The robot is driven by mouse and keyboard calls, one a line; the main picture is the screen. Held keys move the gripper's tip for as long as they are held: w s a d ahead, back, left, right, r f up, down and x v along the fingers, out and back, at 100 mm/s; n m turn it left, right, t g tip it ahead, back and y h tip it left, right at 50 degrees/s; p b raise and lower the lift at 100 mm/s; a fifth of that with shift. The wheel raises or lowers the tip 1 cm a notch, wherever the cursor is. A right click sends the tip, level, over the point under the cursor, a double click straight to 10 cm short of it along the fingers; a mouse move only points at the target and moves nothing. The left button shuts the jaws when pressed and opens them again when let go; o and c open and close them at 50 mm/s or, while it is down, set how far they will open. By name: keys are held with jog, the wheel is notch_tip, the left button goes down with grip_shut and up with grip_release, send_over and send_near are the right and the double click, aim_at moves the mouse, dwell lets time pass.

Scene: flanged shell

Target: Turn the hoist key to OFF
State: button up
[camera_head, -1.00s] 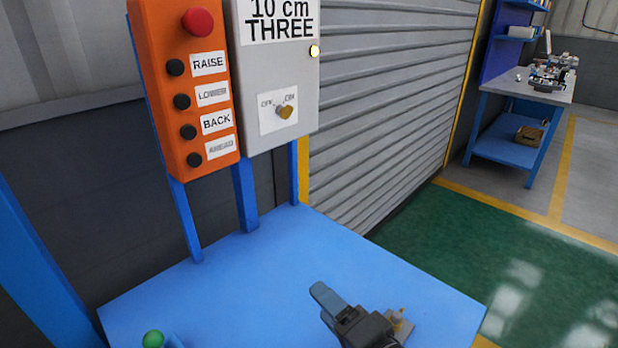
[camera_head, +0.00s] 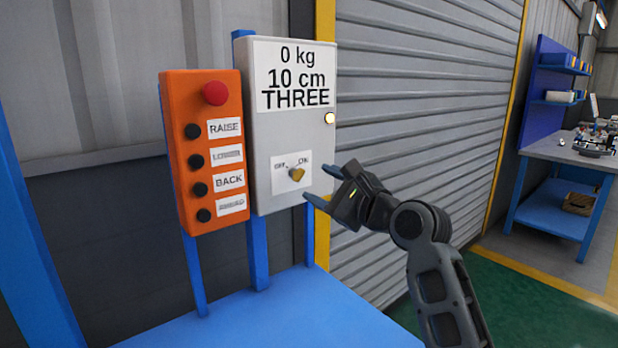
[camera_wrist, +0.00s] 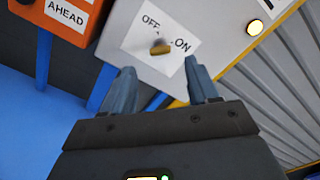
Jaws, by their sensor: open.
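The hoist key (camera_head: 297,174) is a small brass key on a white OFF/ON label, low on the grey panel (camera_head: 262,140). In the head view it leans toward the ON side. The wrist view shows the key (camera_wrist: 160,47) beyond my fingers, between the words OFF and ON. My gripper (camera_head: 318,184) is open and empty, just right of the key in the head view, with its fingers pointing toward the panel. In the wrist view my gripper (camera_wrist: 162,82) has a finger on either side below the key, apart from it.
An orange button box (camera_head: 205,150) with a red button and several black ones stands left of the panel. A blue table (camera_head: 270,318) lies below. A ribbed shutter (camera_head: 420,120) is behind my arm. A lit lamp (camera_head: 329,118) is on the panel.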

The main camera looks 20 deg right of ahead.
aim_at(302, 176)
jog(key=p+x, duration=0.1)
jog(key=x, duration=0.6)
jog(key=shift+w, duration=0.25)
jog(key=shift+f, duration=0.1)
jog(key=c, duration=1)
jog(key=shift+c, duration=0.2)
